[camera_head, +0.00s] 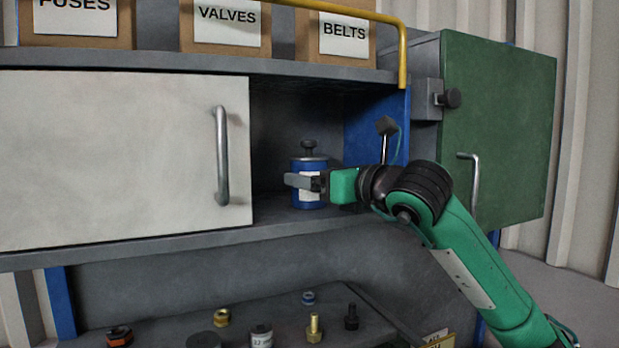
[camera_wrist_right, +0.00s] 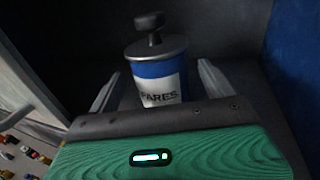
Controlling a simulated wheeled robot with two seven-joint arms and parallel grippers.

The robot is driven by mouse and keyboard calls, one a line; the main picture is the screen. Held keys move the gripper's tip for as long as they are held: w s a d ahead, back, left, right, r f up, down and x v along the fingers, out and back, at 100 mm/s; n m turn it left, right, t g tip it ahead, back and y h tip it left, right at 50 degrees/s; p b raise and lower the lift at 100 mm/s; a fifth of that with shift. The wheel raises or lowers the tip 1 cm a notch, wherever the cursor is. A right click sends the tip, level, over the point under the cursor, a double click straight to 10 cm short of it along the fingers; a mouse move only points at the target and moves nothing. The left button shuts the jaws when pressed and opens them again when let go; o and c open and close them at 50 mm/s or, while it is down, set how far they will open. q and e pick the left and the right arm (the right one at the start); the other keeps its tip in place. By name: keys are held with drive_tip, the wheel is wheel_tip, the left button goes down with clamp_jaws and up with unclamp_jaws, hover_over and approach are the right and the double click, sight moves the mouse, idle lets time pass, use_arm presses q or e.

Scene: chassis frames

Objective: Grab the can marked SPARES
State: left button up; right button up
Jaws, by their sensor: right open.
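A blue can (camera_head: 309,165) with a dark knob on its lid and a white label stands upright inside the open right part of the cabinet shelf. In the right wrist view the can (camera_wrist_right: 160,72) shows a label ending in "PARES", its left edge cut off. My right gripper (camera_head: 303,182) reaches in from the right in front of the can. Its open fingers (camera_wrist_right: 158,85) lie one on each side of the can, with a gap on both sides in the wrist view. The lower part of the can is hidden behind the gripper body. My left gripper is not in view.
A white sliding door (camera_head: 120,160) with a bar handle covers the left of the shelf. A green door (camera_head: 500,130) stands at the right. Boxes marked FUSES, VALVES (camera_head: 226,28) and BELTS sit above. Bolts and nuts lie on the lower surface (camera_head: 280,325).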

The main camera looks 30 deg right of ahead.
drive_tip(key=shift+p+x, duration=0.7)
drive_tip(key=shift+x, duration=0.85)
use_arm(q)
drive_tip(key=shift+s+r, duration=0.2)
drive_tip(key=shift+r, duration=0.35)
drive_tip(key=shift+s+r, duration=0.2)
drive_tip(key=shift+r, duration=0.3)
use_arm(e)
drive_tip(key=shift+s, duration=0.1)
drive_tip(key=shift+c, duration=0.8)
drive_tip(key=shift+d+r, duration=0.1)
drive_tip(key=c, duration=1.3)
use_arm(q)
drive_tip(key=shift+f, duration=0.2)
